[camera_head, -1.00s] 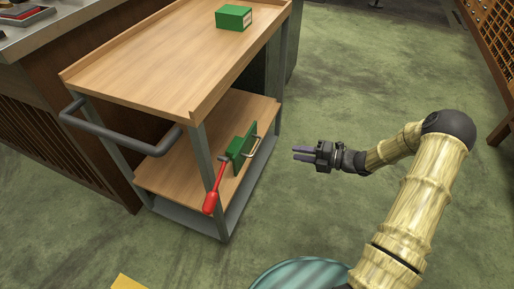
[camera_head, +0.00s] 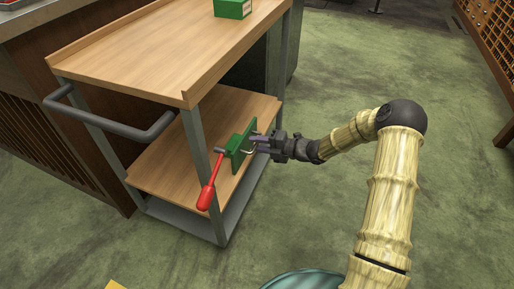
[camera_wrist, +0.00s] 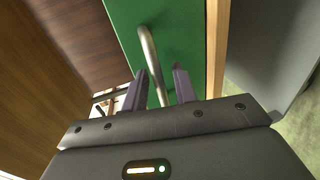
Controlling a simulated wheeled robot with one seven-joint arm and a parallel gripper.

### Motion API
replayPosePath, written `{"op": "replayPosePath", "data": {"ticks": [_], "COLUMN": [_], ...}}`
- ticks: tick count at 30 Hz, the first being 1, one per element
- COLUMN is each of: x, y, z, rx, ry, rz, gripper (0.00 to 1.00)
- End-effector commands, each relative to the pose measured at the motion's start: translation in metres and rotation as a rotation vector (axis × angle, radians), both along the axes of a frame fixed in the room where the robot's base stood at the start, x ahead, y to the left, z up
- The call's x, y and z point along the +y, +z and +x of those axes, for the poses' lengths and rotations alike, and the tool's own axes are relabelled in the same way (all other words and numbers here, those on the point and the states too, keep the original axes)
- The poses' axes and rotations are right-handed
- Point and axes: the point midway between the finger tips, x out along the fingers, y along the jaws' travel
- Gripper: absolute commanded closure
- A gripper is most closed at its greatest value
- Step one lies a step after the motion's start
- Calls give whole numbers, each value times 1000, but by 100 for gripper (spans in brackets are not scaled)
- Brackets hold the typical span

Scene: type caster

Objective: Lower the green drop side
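The green drop side (camera_head: 239,142) is a small upright panel at the right edge of the cart's lower shelf, with a metal bar handle on its outer face. The panel (camera_wrist: 185,25) and its curved handle (camera_wrist: 151,52) show close up in the wrist view. My gripper (camera_head: 257,144) is at the handle. In the wrist view my two fingers (camera_wrist: 159,88) stand apart, one on each side of the bar, with gaps visible. A red-handled lever (camera_head: 207,188) beside the panel's near end points downward.
The wooden-topped cart (camera_head: 140,62) has grey posts and a dark push handle (camera_head: 110,126). A green box (camera_head: 232,9) sits on its top shelf. A wooden counter stands behind at left.

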Motion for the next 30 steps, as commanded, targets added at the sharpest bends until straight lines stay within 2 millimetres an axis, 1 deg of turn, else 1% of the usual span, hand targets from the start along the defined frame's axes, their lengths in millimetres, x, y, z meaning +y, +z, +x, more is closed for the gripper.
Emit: {"op": "replayPosePath", "data": {"ticks": [3, 10, 14, 15, 23, 30], "x": [4, 4, 4, 4, 3, -5], "y": [-1, 0, 0, 0, -1, -2], "z": [2, 2, 2, 2, 2, 4], "rx": [-1, -1, -1, -1, 0, -8], "ry": [-1, -1, -1, -1, -2, -14], "rz": [1, 1, 1, 1, 1, 22], "gripper": [72, 72, 98, 100, 100, 100]}}
